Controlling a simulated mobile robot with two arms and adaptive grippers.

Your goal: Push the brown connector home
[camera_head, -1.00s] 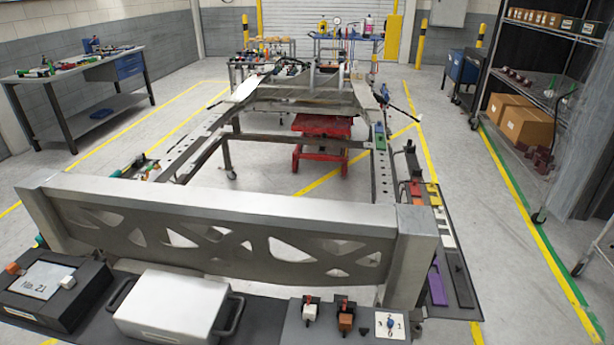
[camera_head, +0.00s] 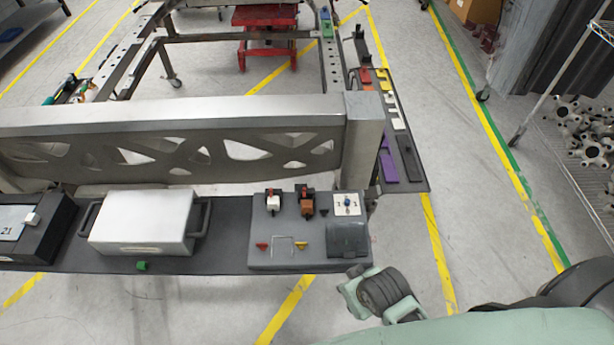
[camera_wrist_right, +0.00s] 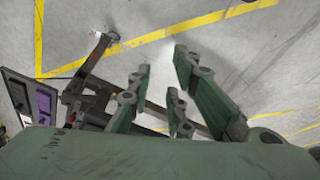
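The brown connector (camera_head: 307,208) sits upright on the grey panel at the front right of the bench in the head view. A red and dark part stands right behind it. I cannot tell from here how deep it is seated. My right gripper (camera_wrist_right: 160,65) is open and empty in the right wrist view, with bare floor between its green fingers. In the head view, part of my right arm (camera_head: 380,292) is in front of the panel's right end, apart from the connector. My left gripper is in neither view.
A white connector (camera_head: 273,204) stands left of the brown one, and a white dial plate (camera_head: 347,205) right of it. A dark box (camera_head: 347,240) is below the dial. A white case (camera_head: 145,222) lies further left. The metal crossbeam (camera_head: 200,120) rises behind.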

